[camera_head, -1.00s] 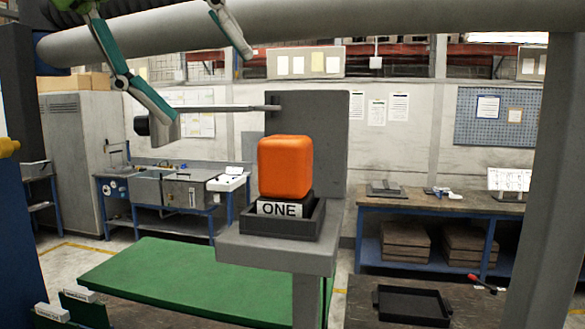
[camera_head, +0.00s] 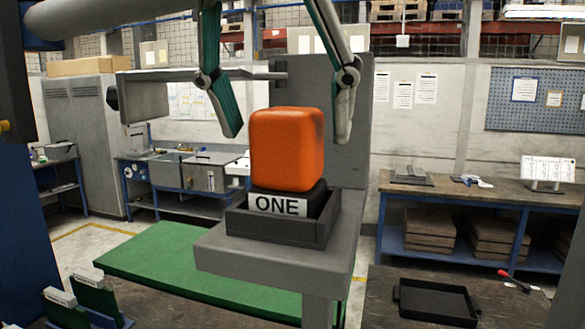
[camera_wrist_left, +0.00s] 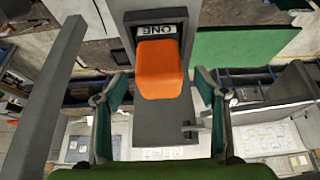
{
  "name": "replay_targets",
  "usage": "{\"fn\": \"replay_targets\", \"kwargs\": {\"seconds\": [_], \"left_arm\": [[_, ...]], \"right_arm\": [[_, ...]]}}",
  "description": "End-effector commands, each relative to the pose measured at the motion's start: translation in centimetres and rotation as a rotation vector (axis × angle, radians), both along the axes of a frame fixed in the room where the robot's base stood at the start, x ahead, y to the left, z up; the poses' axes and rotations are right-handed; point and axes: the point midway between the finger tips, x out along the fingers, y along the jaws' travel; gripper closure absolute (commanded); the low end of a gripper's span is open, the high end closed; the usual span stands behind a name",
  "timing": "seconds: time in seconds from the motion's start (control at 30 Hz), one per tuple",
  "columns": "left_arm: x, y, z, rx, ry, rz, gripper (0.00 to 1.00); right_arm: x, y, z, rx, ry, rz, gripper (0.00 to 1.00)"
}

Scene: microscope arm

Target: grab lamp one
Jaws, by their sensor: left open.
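Lamp one is an orange rounded block (camera_head: 287,150) on a dark base with a white "ONE" label (camera_head: 277,205). It sits in a dark tray (camera_head: 270,232) on a grey pedestal shelf. My left gripper (camera_head: 287,128) is open, with its two fingers above and to either side of the lamp's top. In the left wrist view the lamp (camera_wrist_left: 160,68) lies ahead between the two spread fingers, and the gripper (camera_wrist_left: 160,85) is empty. The right gripper is not seen.
A grey upright panel (camera_head: 345,125) stands right behind the lamp. A grey horizontal arm and block (camera_head: 140,98) are at left. A green mat (camera_head: 190,265) lies below. A black tray (camera_head: 435,302) is at lower right.

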Motion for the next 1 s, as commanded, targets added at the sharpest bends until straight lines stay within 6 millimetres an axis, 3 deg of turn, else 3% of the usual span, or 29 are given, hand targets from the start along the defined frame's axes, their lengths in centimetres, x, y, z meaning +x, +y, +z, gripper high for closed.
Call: {"fn": "replay_targets", "kwargs": {"seconds": [0.07, 0.17, 0.5, 0.73, 0.9, 1.0], "left_arm": [[0.2, 0.0, -0.3, 0.0, -0.001, 0.001, 0.35], [0.7, -0.2, -1.1, 0.001, 0.0, 0.0, 0.35], [2.4, -1.0, -4.4, -0.003, 0.0, 0.002, 0.35], [2.5, -1.0, -4.5, -0.004, -0.001, 0.002, 0.35], [2.5, -1.0, -4.5, -0.004, -0.001, 0.002, 0.79], [2.5, -1.0, -4.4, -0.005, -0.002, 0.001, 0.83]], "right_arm": [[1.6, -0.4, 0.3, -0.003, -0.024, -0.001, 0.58], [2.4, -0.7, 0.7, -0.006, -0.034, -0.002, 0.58], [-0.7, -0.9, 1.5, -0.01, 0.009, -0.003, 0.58], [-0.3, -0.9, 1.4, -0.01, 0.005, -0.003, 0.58], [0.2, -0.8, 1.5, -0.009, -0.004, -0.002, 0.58], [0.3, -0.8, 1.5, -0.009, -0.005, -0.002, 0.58]]}}
